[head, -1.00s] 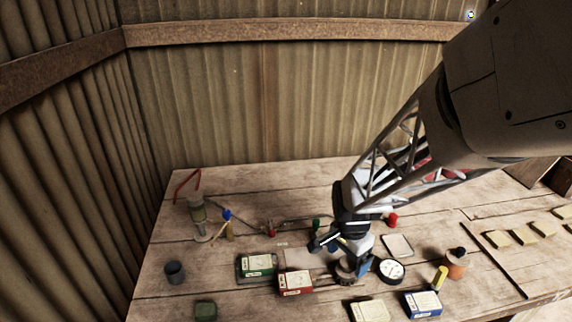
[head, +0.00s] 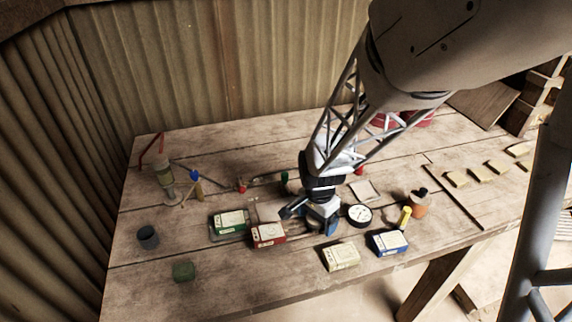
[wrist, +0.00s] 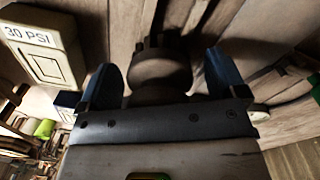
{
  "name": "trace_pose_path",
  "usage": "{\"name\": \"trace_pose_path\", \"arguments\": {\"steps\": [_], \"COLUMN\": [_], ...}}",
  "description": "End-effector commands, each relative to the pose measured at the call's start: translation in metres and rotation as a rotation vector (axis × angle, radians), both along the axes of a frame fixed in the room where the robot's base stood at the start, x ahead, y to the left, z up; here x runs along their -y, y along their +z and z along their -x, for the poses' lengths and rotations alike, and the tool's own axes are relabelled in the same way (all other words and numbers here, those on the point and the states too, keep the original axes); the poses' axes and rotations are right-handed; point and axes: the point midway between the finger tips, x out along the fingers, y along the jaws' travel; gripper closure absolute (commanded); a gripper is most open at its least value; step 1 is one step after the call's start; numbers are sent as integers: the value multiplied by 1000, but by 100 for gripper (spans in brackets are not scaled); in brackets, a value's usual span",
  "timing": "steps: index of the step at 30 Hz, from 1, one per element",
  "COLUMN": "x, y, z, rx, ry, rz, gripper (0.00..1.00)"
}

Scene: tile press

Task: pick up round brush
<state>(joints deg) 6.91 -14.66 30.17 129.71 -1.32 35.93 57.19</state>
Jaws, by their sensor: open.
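The round brush (wrist: 160,72) shows in the wrist view as a dark, rounded knob with a wider dark part beyond it. It is between the two blue fingers of my gripper (wrist: 165,82), which are apart on either side of it. I see a gap beside the knob, so the fingers do not look closed on it. In the head view my gripper (head: 322,228) points down at the table, low among the boxes. It hides most of the brush there.
A red box (head: 268,236), green box (head: 231,221), cream box (head: 341,257) and blue box (head: 388,243) stand close around my gripper. A round white gauge (head: 360,214) is just right. An orange pot (head: 418,206) stands farther right.

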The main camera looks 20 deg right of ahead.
Motion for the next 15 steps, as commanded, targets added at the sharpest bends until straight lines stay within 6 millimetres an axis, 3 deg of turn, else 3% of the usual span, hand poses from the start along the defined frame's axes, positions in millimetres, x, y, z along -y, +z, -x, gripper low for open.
{"name": "trace_pose_path", "arguments": {"steps": [11,15], "x": [0,0], "y": [0,0], "z": [0,0], "rx": [0,0], "ry": [0,0], "rz": [0,0], "gripper": [10,27]}}
